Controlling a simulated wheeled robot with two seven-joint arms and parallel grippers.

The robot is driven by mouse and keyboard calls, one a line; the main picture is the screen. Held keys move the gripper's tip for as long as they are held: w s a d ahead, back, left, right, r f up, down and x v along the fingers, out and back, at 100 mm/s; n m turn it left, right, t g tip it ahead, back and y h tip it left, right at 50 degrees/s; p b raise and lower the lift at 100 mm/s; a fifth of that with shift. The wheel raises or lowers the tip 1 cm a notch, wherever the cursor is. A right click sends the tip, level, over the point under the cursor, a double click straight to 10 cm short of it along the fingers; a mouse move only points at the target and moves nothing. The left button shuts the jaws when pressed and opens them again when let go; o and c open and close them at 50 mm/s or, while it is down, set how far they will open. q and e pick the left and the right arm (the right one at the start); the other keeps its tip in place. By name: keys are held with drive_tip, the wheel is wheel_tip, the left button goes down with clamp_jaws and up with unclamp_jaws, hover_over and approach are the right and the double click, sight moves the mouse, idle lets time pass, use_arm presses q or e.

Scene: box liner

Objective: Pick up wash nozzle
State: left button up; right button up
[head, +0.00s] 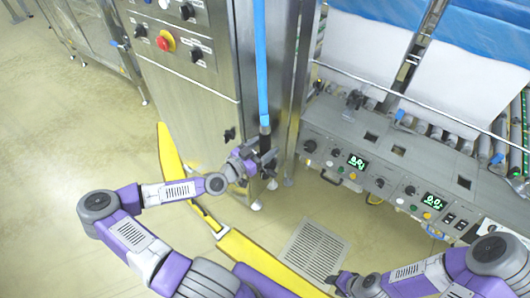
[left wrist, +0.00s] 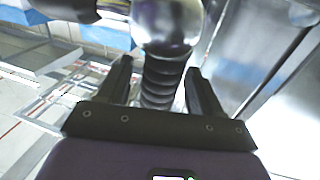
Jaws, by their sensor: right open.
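The wash nozzle (head: 265,128) hangs upright at the end of a blue hose (head: 261,60), beside the steel cabinet. In the left wrist view its black ribbed part (left wrist: 160,82) stands between my left fingers, with a shiny rounded piece (left wrist: 166,22) nearer the top of the picture. My left gripper (head: 264,160) is at the nozzle's lower end. Its fingers (left wrist: 162,92) stand apart on both sides of the ribbed part, with a visible gap at the left finger. My right gripper (head: 340,281) is open and low, near the floor grate; its fingertips are small in view.
The steel cabinet (head: 190,95) with a red emergency button (head: 166,40) stands behind the hose. A machine control panel (head: 385,165) with green displays is on the right. A yellow floor barrier (head: 262,262) and a floor grate (head: 315,249) lie below. Floor is open at left.

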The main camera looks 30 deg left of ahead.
sight(265, 124)
use_arm(q)
drive_tip(key=shift+r, duration=0.1)
drive_tip(key=c, duration=1)
wheel_tip(265, 124, up, 10)
drive_tip(key=p, duration=0.3)
drive_tip(key=shift+p, duration=0.4)
drive_tip(key=shift+c, duration=0.3)
wheel_tip(265, 124, up, 3)
drive_tip(key=p, duration=0.3)
drive_tip(key=shift+r, duration=0.2)
drive_tip(key=shift+f, duration=0.1)
